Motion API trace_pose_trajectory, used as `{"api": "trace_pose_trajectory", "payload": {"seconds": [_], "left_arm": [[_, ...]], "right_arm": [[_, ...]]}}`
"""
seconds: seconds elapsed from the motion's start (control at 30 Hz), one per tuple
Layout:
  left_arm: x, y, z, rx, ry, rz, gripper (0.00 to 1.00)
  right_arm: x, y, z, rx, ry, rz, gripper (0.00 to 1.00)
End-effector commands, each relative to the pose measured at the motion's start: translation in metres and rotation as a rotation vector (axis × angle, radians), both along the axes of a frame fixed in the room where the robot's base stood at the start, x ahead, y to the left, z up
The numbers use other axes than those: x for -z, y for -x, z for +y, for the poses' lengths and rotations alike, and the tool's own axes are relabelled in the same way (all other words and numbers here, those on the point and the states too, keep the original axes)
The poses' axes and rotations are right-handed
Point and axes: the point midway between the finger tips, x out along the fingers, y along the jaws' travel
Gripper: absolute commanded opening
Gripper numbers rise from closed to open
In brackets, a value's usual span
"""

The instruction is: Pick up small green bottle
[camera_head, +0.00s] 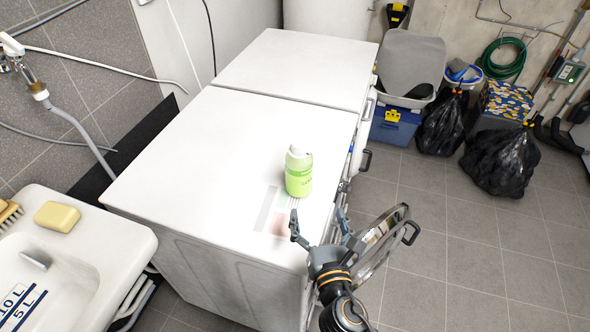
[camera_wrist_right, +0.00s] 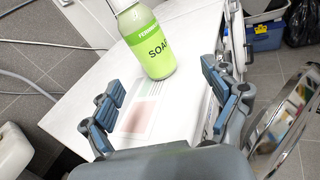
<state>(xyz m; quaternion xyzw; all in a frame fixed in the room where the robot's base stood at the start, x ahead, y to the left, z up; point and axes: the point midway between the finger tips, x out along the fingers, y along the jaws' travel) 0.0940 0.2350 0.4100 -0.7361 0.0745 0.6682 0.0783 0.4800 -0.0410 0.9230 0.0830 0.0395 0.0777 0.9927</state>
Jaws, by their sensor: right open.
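A small green bottle (camera_head: 299,175) with a white cap stands upright on the white machine top (camera_head: 215,150), near its right edge. My left gripper is not in view.
An open round machine door (camera_head: 384,240) stands close to the right gripper. A sink (camera_head: 85,265) with a yellow sponge (camera_head: 57,216) is at left. Black bags (camera_head: 500,160) and a blue box (camera_head: 395,125) stand at back right. Most of the white top is clear.

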Motion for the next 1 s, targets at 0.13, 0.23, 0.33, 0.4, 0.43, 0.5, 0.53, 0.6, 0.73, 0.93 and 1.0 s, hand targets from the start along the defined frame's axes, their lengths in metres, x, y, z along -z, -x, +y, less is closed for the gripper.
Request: {"api": "trace_pose_trajectory", "payload": {"seconds": [0.13,0.23,0.33,0.4,0.43,0.5,0.53,0.6,0.73,0.93,1.0], "left_arm": [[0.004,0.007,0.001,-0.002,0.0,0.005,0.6],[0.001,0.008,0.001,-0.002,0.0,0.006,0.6],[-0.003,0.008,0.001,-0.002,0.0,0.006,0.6],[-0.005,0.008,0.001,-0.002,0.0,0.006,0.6],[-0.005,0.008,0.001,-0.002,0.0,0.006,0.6],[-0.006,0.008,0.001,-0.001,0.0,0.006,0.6],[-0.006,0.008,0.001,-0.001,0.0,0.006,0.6],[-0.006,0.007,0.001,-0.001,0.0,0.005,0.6],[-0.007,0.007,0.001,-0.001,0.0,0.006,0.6],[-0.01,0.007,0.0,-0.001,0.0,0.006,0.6],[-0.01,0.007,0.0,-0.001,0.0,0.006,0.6]], "right_arm": [[-0.017,0.0,0.016,-0.049,0.146,-0.088,0.87],[-0.021,-0.011,0.02,-0.054,0.165,-0.101,0.87],[-0.022,-0.031,0.024,-0.054,0.163,-0.102,0.87],[-0.021,-0.045,0.027,-0.052,0.162,-0.099,0.87],[-0.021,-0.051,0.028,-0.052,0.161,-0.099,0.87],[-0.02,-0.063,0.03,-0.053,0.161,-0.098,0.87],[-0.02,-0.067,0.031,-0.053,0.161,-0.098,0.87],[-0.019,-0.075,0.033,-0.053,0.16,-0.097,0.87],[-0.018,-0.083,0.034,-0.052,0.16,-0.095,0.87],[-0.021,-0.108,0.038,-0.051,0.158,-0.096,0.87],[-0.021,-0.118,0.04,-0.053,0.157,-0.097,0.87]]}}
